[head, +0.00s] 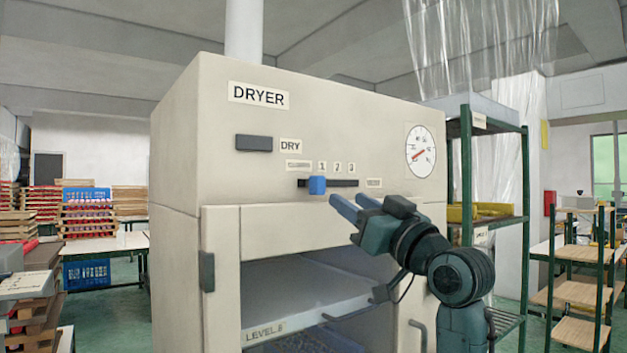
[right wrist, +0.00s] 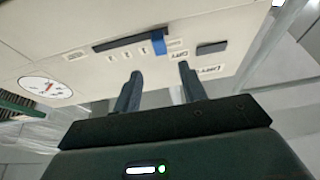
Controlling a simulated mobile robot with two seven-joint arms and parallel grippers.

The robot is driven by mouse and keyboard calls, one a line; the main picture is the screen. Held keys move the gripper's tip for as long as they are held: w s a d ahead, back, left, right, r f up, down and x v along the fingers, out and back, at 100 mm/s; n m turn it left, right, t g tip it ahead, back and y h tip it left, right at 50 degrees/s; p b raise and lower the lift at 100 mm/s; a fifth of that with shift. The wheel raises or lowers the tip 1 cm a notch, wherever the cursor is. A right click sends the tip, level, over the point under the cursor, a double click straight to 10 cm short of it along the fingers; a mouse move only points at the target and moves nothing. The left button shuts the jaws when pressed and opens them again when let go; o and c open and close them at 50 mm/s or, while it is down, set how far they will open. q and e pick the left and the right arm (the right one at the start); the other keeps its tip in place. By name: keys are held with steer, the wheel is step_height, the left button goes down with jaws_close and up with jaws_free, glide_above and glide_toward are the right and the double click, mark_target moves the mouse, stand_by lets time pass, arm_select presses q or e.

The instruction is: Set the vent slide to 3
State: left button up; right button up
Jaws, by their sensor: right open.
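The vent slide's blue knob (head: 317,185) sits on a dark horizontal slot (head: 345,183) in the dryer's front panel. The knob is about under the 1, left of the 2 and 3 labels (head: 344,168). In the right wrist view, which is turned over, the blue knob (right wrist: 159,42) shows ahead, between the two fingers in the picture. My right gripper (head: 348,202) is open and empty, just right of and below the knob in the head view. Its fingers (right wrist: 160,72) appear apart from the knob. My left gripper is not in view.
The beige dryer (head: 220,150) has a dark DRY switch (head: 254,143) left of the slide and a round gauge (head: 421,151) to the right. Below is an open chamber with a shelf (head: 290,290). A green-framed rack (head: 466,170) stands close to the right.

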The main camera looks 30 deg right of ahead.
mark_target(322, 184)
steer(key=p+x, duration=0.2)
steer(key=x, duration=0.8)
steer(key=shift+w+a, duration=0.2)
steer(key=shift+w, duration=0.2)
steer(key=shift+c, duration=0.5)
jaws_close()
